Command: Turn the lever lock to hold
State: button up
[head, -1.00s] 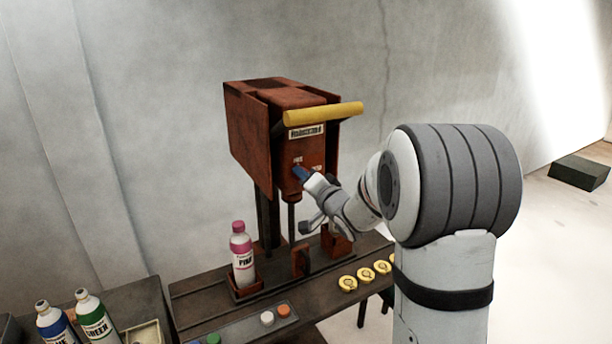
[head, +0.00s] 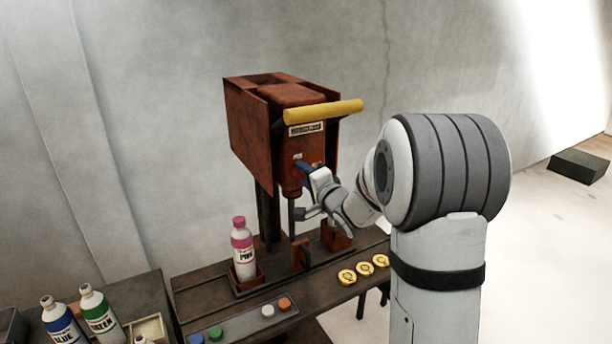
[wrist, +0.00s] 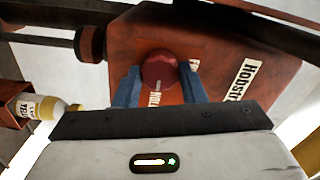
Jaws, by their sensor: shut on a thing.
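The lever lock is a round dark-red knob (wrist: 160,70) on the front of the rust-red machine (head: 290,150). In the wrist view it sits between the two blue fingers of my gripper (wrist: 158,86), which are shut on it. A small label beside the knob is partly covered, and its words are too cut off to read surely. In the head view my gripper (head: 303,168) hides the knob. A yellow lever bar (head: 323,112) runs across the machine's front, above the knob.
A pink-capped bottle (head: 243,250) stands upright at the machine's left foot. Several yellow discs (head: 364,269) lie on the bench at right. Blue (head: 60,322) and green (head: 100,315) bottles stand at lower left. A strip with coloured buttons (head: 240,322) lies in front.

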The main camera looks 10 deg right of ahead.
jog(key=o, duration=1)
jog(key=b+v, duration=0.2)
jog(key=v, duration=0.6)
